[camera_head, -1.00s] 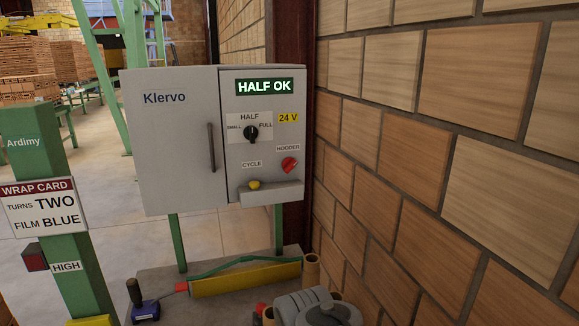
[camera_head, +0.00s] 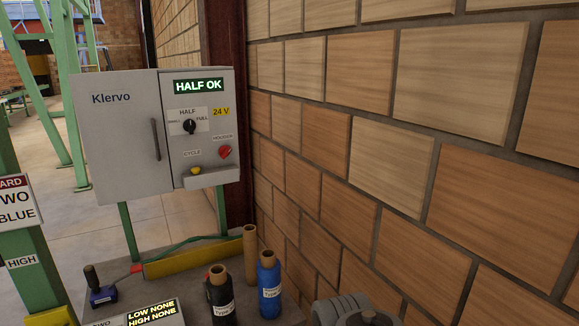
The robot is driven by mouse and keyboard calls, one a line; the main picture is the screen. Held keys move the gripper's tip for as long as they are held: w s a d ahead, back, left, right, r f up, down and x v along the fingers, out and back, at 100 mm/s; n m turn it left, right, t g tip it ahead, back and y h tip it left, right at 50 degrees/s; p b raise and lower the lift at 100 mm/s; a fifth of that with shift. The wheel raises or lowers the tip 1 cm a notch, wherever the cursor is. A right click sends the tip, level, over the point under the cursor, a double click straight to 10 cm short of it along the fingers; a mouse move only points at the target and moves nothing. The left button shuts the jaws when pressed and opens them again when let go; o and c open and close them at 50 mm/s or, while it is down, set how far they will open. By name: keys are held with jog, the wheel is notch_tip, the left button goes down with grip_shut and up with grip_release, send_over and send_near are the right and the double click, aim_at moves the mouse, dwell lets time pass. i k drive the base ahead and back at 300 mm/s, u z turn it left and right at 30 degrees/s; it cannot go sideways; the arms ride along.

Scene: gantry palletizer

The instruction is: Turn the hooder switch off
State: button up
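The hooder switch (camera_head: 225,152) is a red rotary knob under the HOODER label (camera_head: 223,137), on the right door of the grey Klervo cabinet (camera_head: 120,150). Its handle looks tilted, but it is too small to tell the setting. The cabinet's display (camera_head: 198,86) reads HALF OK in lit letters. A black SMALL/HALF/FULL selector (camera_head: 190,127) sits above, and a yellow cycle button (camera_head: 195,170) sits below left on a small ledge. My gripper's fingers are not in view; only a grey part of my arm shows at the bottom edge, well away from the cabinet.
A block wall (camera_head: 400,140) runs close along the right side. Below the cabinet stand a black roll (camera_head: 220,296), a blue roll (camera_head: 269,288) and a bare cardboard tube (camera_head: 250,255). A yellow bar (camera_head: 190,262) lies behind them. A green post (camera_head: 30,265) stands at left.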

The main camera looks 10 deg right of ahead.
aim_at(224, 151)
jog(key=z, duration=0.3)
jog(key=k, duration=0.3)
jog(key=u, duration=1)
jog(key=i, duration=0.75)
jog(key=u, duration=0.4)
